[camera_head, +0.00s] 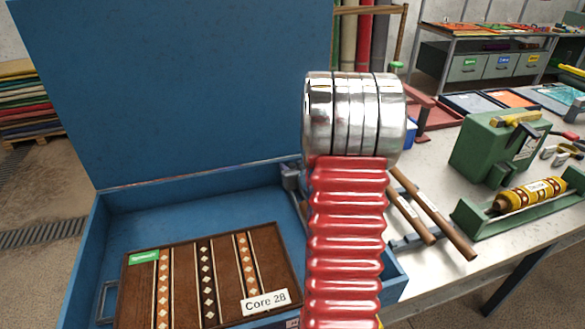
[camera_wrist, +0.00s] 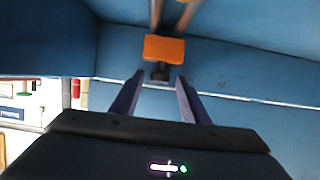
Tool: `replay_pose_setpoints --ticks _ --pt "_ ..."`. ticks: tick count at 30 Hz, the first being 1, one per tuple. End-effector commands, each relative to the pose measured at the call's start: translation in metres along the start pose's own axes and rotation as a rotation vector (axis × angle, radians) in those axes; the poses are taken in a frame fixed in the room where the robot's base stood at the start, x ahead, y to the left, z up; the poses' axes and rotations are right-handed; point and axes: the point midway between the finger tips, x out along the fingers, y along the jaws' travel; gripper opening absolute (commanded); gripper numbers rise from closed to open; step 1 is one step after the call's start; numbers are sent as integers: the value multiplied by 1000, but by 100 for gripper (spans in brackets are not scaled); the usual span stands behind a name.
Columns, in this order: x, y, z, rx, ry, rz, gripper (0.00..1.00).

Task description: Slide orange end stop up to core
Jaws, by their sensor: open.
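The orange end stop (camera_wrist: 164,49) shows in the wrist view as a small orange block with a dark knob below it. It sits at the near ends of two brownish rods between blue walls. My gripper (camera_wrist: 160,75) is open, with its two dark purple fingers either side of the knob in the picture. I cannot tell whether they touch it. In the head view a brown patterned block labelled Core 28 (camera_head: 185,290) lies in the blue box. My arm hides the gripper and the end stop there. The core is not recognisable in the wrist view.
The open blue box (camera_head: 250,198) has a tall blue lid (camera_head: 180,90) standing behind it. Two wooden rods (camera_head: 432,212) stick out on its right. The grey workbench (camera_head: 440,160) carries a green machine (camera_head: 495,145) and a yellow roller (camera_head: 530,193) in a green cradle.

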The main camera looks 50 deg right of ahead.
Motion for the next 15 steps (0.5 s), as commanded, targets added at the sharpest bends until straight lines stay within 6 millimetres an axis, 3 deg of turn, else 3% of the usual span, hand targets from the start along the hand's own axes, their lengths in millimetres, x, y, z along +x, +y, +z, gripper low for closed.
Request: replay_pose_setpoints --ticks 3,15 --pt "0 0 0 0 0 0 42" --pt "0 -1 0 0 0 -1 13"
